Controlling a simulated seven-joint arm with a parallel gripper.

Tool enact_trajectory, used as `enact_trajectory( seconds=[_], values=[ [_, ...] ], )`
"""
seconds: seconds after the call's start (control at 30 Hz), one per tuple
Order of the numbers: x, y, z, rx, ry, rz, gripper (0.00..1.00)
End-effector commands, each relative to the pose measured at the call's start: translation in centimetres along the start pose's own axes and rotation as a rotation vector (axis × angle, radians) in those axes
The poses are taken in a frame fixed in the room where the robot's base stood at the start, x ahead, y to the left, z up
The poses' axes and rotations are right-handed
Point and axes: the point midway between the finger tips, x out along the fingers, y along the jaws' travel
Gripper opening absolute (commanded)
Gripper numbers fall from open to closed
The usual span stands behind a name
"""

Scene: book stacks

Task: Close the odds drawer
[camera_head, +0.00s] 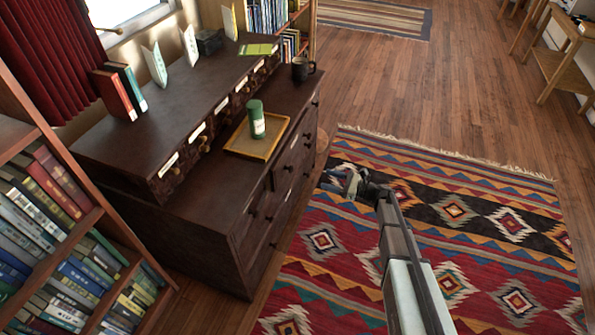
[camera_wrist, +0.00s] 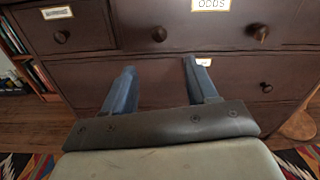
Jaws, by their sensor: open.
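The odds drawer (camera_wrist: 215,32) is a dark wooden front with a white "ODDS" label and two round knobs, at the top right of the wrist view. It appears to stand out from the cabinet, partly covering a label on the drawer below. In the head view the drawer (camera_head: 284,170) juts a little from the dark cabinet's right side. My gripper (camera_head: 345,182) is over the rug, to the right of the cabinet front. In the wrist view my gripper (camera_wrist: 160,68) has its two blue fingers apart, empty, pointing at the cabinet below the odds drawer front.
A tray (camera_head: 240,151) with a green canister (camera_head: 257,120) and a dark mug (camera_head: 301,69) stand on the cabinet top. A bookshelf (camera_head: 92,222) is at the left. The patterned rug (camera_head: 470,240) leaves open floor to the right.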

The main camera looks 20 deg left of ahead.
Motion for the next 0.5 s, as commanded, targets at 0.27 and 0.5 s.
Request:
enact_trajectory(
  seconds=[0.27, 0.5],
  values=[
    [0.1, 0.1, 0.1, -0.166, -0.007, 0.007, 0.58],
    [2.3, 0.1, 0.1, -0.177, -0.008, 0.008, 0.58]
  ],
)
